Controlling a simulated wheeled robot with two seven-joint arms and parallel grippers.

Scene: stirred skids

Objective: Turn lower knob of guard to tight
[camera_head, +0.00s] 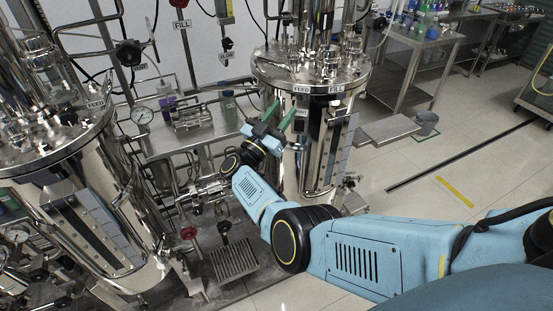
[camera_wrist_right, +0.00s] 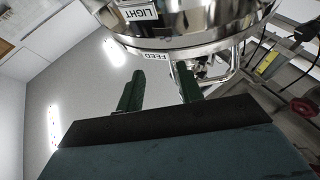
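My right gripper (camera_head: 283,109) is in front of the upper left side of the right steel vessel (camera_head: 293,165), just below its lid. Its two green fingers are apart with nothing between them; the gap also shows in the right wrist view (camera_wrist_right: 157,72). A long upright slotted plate, which looks like a guard (camera_head: 340,153), is on the right side of this vessel, to the right of my gripper. A similar plate (camera_head: 103,232) is on the left vessel (camera_head: 130,200). I cannot make out a lower knob on either plate. My left gripper is not in view.
A steel bench (camera_head: 190,140) with bottles and a gauge (camera_head: 141,115) stands between the vessels. Red valve handles (camera_head: 188,233) and a grate (camera_head: 235,260) are low down. The floor at right is mostly clear.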

